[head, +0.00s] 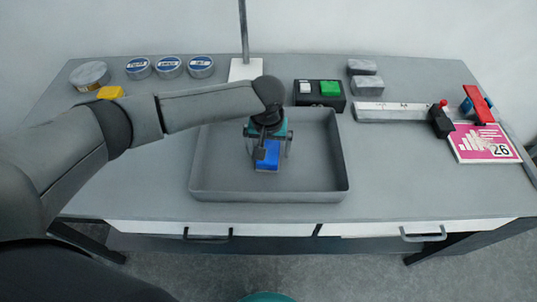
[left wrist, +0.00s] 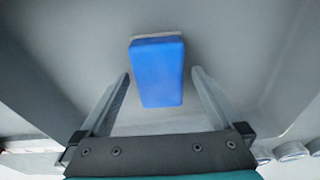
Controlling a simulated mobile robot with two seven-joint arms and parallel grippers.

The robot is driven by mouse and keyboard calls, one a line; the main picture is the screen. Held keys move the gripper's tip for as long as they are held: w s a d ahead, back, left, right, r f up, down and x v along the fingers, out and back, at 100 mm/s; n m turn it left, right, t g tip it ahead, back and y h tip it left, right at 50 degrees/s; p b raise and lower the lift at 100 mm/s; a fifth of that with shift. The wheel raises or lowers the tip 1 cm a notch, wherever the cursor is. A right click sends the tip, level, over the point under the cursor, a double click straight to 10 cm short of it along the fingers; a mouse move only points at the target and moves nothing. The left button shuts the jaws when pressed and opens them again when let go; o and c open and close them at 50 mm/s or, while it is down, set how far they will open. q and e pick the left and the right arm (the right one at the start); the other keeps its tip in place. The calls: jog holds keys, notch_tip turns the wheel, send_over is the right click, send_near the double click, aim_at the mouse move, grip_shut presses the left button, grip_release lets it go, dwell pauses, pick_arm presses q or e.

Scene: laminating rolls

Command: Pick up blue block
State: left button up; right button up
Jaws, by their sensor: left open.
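The blue block (head: 268,154) lies in the grey tray (head: 215,183) on the table, near the tray's middle. My left gripper (head: 271,160) is over the tray, pointing down at the block, and partly hides it in the head view. In the left wrist view the blue block (left wrist: 157,72) shows between and just beyond the fingertips. The two fingers of my left gripper (left wrist: 160,78) are spread, with a gap on each side of the block. Whether the fingers are down beside the block or still above it is hard to tell. My right gripper is not in view.
The tray walls surround the block. Behind the tray are a box with a green button (head: 330,89), a post on a white base (head: 245,70) and several round tins (head: 170,66). A yellow block (head: 110,92) is at left, a pink card (head: 484,144) at right.

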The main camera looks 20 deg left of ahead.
pick_arm(q)
jog(key=shift+f, duration=0.25)
jog(key=shift+f, duration=0.15)
jog(key=shift+c, duration=0.2)
jog(key=c, duration=1.4)
